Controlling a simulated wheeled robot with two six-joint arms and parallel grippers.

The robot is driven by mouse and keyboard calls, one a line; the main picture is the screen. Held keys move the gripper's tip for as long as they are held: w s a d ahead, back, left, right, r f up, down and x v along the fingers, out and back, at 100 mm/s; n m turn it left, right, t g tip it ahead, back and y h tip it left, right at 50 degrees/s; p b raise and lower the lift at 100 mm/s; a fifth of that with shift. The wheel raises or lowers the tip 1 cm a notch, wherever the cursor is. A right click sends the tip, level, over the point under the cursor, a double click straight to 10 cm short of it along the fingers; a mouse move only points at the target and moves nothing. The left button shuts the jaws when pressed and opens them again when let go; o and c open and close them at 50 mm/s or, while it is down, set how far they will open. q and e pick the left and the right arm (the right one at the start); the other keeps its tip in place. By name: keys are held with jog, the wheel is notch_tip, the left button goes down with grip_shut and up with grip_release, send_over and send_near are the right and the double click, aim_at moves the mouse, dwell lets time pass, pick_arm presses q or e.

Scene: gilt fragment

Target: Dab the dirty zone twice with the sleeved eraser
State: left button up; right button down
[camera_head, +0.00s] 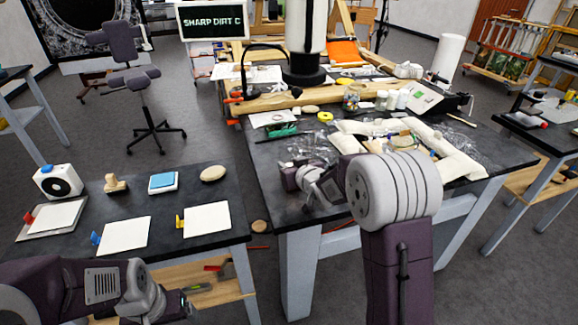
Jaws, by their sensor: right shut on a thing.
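My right arm reaches in from the bottom right, and my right gripper (289,178) is over the left part of the middle dark table (268,198). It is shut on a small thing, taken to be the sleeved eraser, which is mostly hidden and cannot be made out. My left gripper (178,305) is low at the bottom left, by the front of the left table; its fingers are too unclear to tell open from shut. White padded supports (458,160) lie on the middle table, partly hidden behind my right arm. The dirty zone cannot be made out. A sign (212,21) reads "SHARP DIRT C".
The left table (75,197) bears white cards (207,219), a white round device (58,181), a wooden stamp (115,183), a blue-and-white block (163,182) and a beige oval (213,173). Jars (351,97) and a yellow tape ring (325,117) stand behind my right gripper.

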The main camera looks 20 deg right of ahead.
dwell(0.4)
notch_tip(320, 180, up, 7)
jog(key=p, duration=0.6)
jog(key=shift+f, duration=0.1)
notch_tip(320, 180, down, 6)
jog(key=b, duration=0.5)
jog(key=shift+f+b, duration=0.4)
jog(key=shift+f, duration=0.05)
dwell(1.6)
notch_tip(320, 180, up, 7)
jog(key=p, duration=0.6)
jog(key=shift+r, duration=0.1)
